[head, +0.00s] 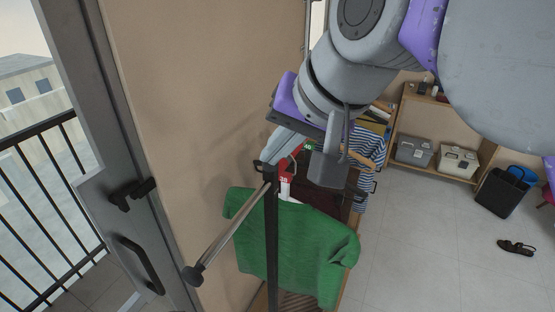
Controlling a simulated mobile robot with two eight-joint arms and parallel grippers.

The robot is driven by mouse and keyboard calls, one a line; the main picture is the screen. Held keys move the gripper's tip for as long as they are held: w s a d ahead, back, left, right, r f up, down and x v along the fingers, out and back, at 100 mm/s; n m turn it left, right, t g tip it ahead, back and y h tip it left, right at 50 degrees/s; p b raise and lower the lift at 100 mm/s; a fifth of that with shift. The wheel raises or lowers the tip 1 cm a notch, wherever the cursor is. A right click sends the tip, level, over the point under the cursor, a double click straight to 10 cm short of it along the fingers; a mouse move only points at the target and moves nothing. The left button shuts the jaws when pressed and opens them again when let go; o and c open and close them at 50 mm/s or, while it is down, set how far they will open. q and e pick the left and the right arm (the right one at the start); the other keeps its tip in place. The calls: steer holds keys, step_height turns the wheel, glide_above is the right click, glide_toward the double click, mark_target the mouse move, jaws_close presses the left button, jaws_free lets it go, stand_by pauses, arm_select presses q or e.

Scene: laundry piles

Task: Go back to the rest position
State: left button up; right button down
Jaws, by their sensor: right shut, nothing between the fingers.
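My right arm comes in from the upper right, and its gripper (326,170) hangs in front of the clothes rack, shut and empty. A green garment (295,240) hangs on the rack just below the gripper. The rack has a dark upright post (271,240) and a metal bar (232,232) that reaches toward the lower left. Behind the gripper, more clothes hang, among them a dark red one (318,192) and a blue-and-white striped one (367,150); the gripper partly hides them. I cannot tell whether the gripper touches any cloth. My left gripper is not in view.
A wooden shelf (437,101) with grey (414,151) and beige (458,161) boxes stands at the back right, beside a black bin (502,191). Dark sandals (516,247) lie on the otherwise clear tiled floor (430,260). A balcony door (125,180) is at left.

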steer(key=w+d+f+h, duration=0.1)
steer(key=d+f, duration=0.3)
steer(key=f, duration=0.5)
steer(key=w+d+f+h, duration=0.1)
steer(key=w+d+f, duration=0.15)
steer(key=f, duration=0.55)
steer(key=s+d+f, duration=0.3)
steer(key=f, duration=0.5)
steer(key=s+d+f+n+h, duration=0.1)
steer(key=s+d+f, duration=0.2)
steer(key=f, duration=0.5)
steer(key=s+d+f+h, duration=0.1)
steer(key=s+d+f, duration=0.2)
steer(key=f, duration=0.5)
steer(key=shift+d+f+n, duration=0.35)
steer(key=shift+f+n, duration=0.05)
